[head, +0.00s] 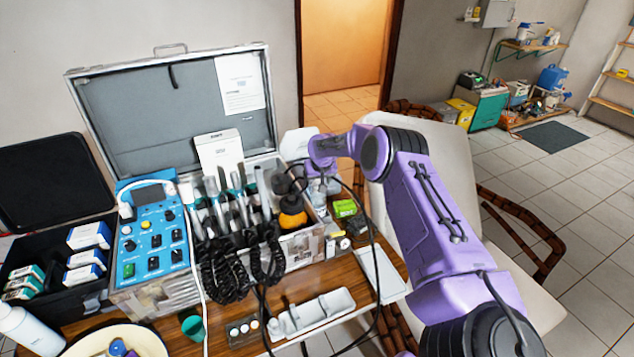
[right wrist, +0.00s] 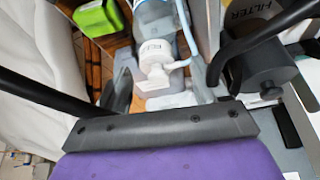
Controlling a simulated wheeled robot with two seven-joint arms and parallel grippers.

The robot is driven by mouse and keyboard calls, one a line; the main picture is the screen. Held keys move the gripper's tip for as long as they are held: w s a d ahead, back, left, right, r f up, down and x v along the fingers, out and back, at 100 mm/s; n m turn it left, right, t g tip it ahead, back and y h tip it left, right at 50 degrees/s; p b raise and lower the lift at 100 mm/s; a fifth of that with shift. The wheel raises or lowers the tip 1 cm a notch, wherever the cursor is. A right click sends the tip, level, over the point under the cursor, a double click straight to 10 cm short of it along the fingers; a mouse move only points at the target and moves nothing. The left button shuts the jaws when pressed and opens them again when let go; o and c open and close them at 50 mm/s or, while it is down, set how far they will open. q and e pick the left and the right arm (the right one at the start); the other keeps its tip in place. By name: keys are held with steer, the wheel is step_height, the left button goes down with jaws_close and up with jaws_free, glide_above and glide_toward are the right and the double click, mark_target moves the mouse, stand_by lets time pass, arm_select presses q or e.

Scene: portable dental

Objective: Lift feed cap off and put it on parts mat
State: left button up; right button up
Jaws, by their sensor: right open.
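The feed cap looks to be the white cap with a side spout (right wrist: 156,62) on top of a clear bottle (right wrist: 153,14) in the right wrist view. My right gripper (head: 318,178) is over the right end of the open case in the head view. Its dark fingers are spread wide on either side of the cap, and nothing is held between them. Whether they touch the cap cannot be told. In the head view my wrist partly hides the bottle. A pale flat rectangle (head: 380,274) on the table's right side looks like the parts mat. My left gripper is not in view.
A dark cylinder (right wrist: 264,72) stands close by my right-hand finger. A green box (head: 345,208) is near the bottle. Black coiled cords (head: 228,268) and handpieces crowd the case (head: 166,296). A white tray (head: 312,312) lies at the front.

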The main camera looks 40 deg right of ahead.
steer(key=shift+x, duration=0.95)
steer(key=shift+s+d+r, duration=0.1)
steer(key=shift+s+r, duration=0.05)
steer(key=shift+s, duration=0.1)
steer(key=shift+c, duration=0.6)
steer(key=shift+w, duration=0.15)
steer(key=c, duration=1)
steer(key=shift+r, duration=0.1)
